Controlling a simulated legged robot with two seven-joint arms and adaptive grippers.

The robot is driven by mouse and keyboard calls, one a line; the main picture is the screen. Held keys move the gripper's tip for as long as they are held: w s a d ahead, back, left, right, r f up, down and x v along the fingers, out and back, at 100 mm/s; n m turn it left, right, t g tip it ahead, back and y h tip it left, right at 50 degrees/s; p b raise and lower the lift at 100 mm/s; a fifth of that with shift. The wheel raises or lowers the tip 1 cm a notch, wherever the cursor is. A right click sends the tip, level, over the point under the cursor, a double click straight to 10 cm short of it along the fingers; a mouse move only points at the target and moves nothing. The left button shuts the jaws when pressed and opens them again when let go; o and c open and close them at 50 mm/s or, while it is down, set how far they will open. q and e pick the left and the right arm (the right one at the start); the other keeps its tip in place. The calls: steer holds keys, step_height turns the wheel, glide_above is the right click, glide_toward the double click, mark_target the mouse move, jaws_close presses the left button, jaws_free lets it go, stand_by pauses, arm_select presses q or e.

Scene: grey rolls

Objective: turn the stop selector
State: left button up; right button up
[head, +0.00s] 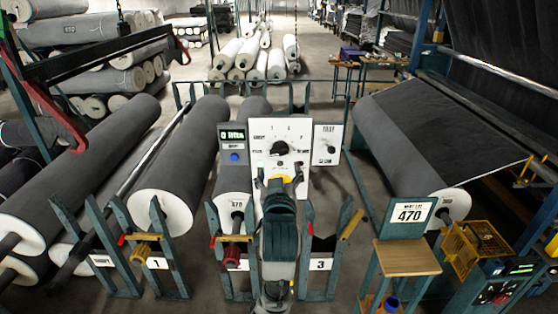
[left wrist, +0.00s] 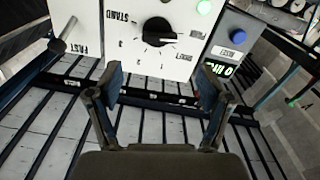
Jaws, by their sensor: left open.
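A black round selector knob (head: 280,148) with a white pointer mark sits on a white panel (head: 262,128) with printed positions around it. In the left wrist view, the knob (left wrist: 158,31) appears upside down, with numbers and words around its dial. My left gripper (head: 280,177) is below the knob in the head view. In the left wrist view its two fingers (left wrist: 160,82) are spread with nothing between them, and the knob shows beyond the gap, apart from the fingertips. The lower panel is partly hidden by my left arm. My right gripper is not in view.
A smaller panel with a lever (head: 331,149) stands at the right. A display box with a blue button (head: 234,156) stands at the left. Large grey rolls (head: 180,160) lie behind teal posts on both sides. A small wooden stand (head: 405,258) is at the front right.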

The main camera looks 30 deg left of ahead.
arm_select(q)
steer(key=v, duration=0.2)
steer(key=shift+s+d, duration=0.25)
steer(key=shift+s, duration=0.05)
steer(key=shift+a, duration=0.1)
